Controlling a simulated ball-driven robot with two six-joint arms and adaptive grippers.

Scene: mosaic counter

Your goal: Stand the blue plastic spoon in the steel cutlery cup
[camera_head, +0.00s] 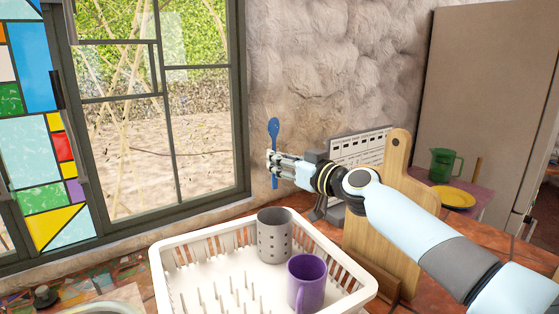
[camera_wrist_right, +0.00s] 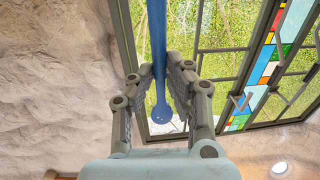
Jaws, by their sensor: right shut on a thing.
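The blue plastic spoon (camera_head: 274,130) is upright in the head view, with its bowl at the top. My right gripper (camera_head: 272,163) is shut on its handle and holds it in the air. In the right wrist view the blue handle (camera_wrist_right: 158,60) lies between the fingers of my right gripper (camera_wrist_right: 160,82), with its rounded end showing. The steel cutlery cup (camera_head: 273,236), grey with small holes, stands upright in the white dish rack, below the spoon and apart from it. My left gripper is in neither view.
The white dish rack (camera_head: 163,275) has upright prongs and holds a purple mug (camera_head: 306,282) in front of the cup. A wooden cutting board (camera_head: 384,235) stands right of the rack. A window (camera_head: 160,100) is behind. A green jug (camera_head: 443,164) and yellow plate (camera_head: 455,198) are farther right.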

